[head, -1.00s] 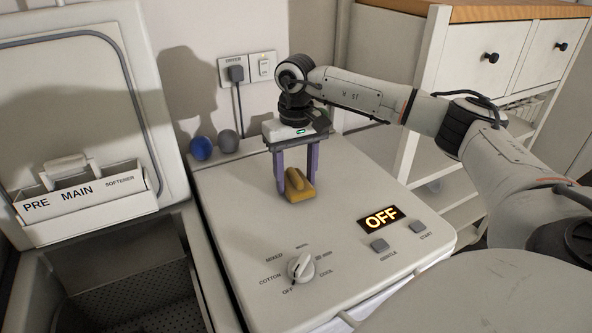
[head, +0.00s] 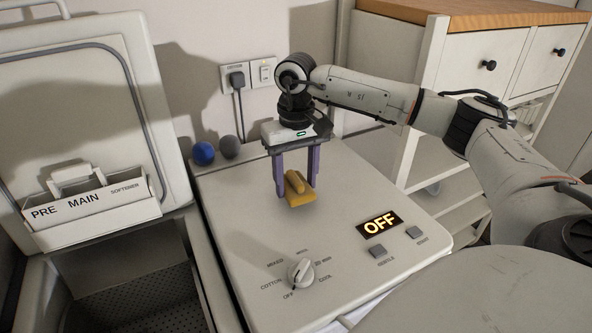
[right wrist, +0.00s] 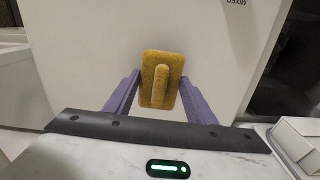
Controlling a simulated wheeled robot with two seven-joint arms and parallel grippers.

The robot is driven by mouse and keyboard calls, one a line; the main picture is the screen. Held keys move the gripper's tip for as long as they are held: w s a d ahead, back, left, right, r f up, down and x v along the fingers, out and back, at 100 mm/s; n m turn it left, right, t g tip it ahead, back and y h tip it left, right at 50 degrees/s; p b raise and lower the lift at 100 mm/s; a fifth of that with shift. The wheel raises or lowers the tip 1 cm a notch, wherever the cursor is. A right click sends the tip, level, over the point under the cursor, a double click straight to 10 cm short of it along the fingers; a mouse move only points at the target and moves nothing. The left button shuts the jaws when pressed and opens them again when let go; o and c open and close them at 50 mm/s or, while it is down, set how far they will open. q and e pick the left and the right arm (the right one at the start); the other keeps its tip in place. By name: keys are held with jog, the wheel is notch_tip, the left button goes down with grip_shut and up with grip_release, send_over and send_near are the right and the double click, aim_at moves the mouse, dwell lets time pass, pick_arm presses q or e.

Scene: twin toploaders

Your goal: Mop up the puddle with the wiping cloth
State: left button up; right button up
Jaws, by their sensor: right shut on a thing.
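The wiping cloth is a yellow-orange pad with a raised ridge (head: 299,197). It is over the back half of the white machine top (head: 235,210). I cannot tell whether the pad touches the top. In the right wrist view the cloth (right wrist: 173,82) sits between the finger ends of the gripper (right wrist: 160,88), flat side toward the pale surface. I cannot make out a puddle in either view. My left gripper is not in view.
A blue ball (head: 203,153) and a grey ball (head: 229,147) stand at the back left of the top. A knob (head: 301,272) and an OFF display (head: 380,224) are at its front. On the left are an open tub (head: 135,300) and a raised lid with a drawer (head: 90,207).

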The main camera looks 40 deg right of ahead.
notch_tip(320, 180, up, 2)
jog(key=shift+r+p, duration=0.15)
jog(key=shift+p, duration=0.5)
notch_tip(320, 180, up, 2)
jog(key=shift+r+p, duration=0.15)
jog(key=shift+p, duration=0.25)
jog(key=shift+r, duration=2.2)
